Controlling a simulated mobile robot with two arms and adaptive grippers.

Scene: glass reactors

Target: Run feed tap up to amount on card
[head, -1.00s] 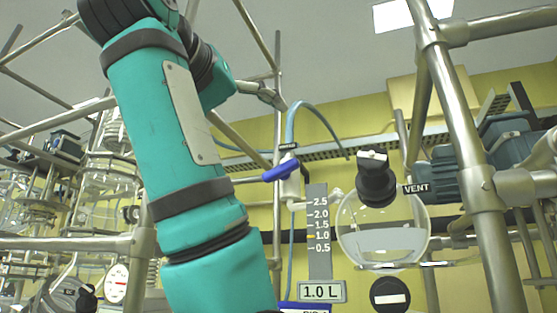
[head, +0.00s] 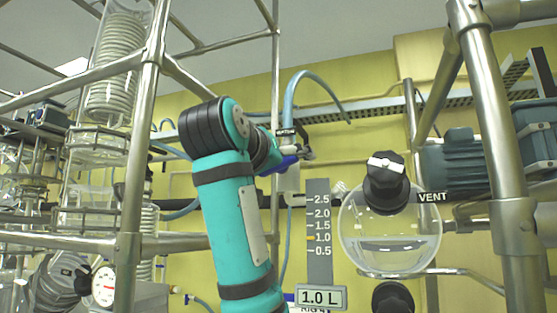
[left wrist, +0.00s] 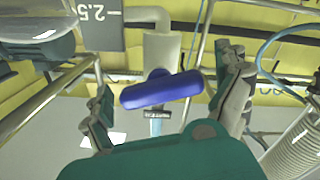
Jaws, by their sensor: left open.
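The feed tap's blue handle (head: 280,166) is on a pale valve body (head: 288,182) left of the round glass vessel (head: 390,228). The vessel holds clear liquid, its surface near the 1.0 mark or slightly below. The scale (head: 319,265) runs from 0.5 to 2.5, with an orange mark at 1.0. The card (head: 320,297) reads 1.0 L. My left gripper (head: 296,150) is at the tap, partly hidden by my arm. In the left wrist view my open left gripper (left wrist: 165,72) has the blue handle (left wrist: 162,90) between its fingers, lying crosswise to the pipe. Contact is not visible. My right gripper is not in view.
A black vent knob (head: 385,183) with a white bar sits on the vessel's top. Another black knob (head: 393,299) is below. Metal frame posts (head: 497,150) stand at the right and left. Coiled glassware (head: 115,70) and a dial gauge (head: 104,287) are at left.

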